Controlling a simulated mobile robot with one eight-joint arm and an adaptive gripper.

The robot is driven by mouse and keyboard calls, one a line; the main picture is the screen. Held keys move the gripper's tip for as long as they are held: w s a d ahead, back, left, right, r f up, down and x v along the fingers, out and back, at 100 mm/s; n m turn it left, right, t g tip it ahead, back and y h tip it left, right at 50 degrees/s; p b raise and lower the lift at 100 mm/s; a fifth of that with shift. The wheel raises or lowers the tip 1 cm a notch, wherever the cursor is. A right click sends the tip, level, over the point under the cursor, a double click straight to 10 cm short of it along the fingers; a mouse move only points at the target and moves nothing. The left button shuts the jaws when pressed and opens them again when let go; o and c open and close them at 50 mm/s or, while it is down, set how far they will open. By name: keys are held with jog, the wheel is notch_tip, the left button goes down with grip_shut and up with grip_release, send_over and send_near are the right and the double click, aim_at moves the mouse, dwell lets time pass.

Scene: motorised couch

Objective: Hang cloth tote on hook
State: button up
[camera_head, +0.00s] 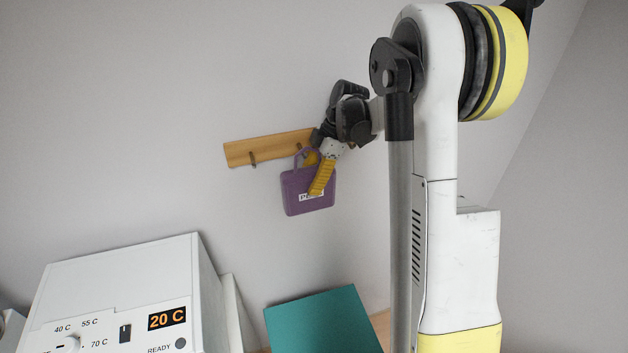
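A purple cloth tote (294,196) with a white label hangs upright in front of the wall, just below a wooden hook rail (240,153). Its looped handle (297,152) rises to the rail at one of the dark hooks (299,147). I cannot tell whether the loop is over the hook or only in front of it. My gripper (318,178) has yellow fingers at the tote's upper right. One finger lies across the tote's front, and a yellow part shows by the handle. Whether the fingers grip the tote is unclear.
Another hook (252,158) on the rail's left part is bare. A white machine (120,270) with a dial and a "20 C" display stands at lower left. A teal flat-topped object (325,322) lies below the tote. The wall left of the rail is clear.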

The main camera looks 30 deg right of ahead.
jog(key=shift+o, duration=1)
jog(key=shift+w+a+f, duration=0.1)
jog(key=shift+a+f, duration=0.25)
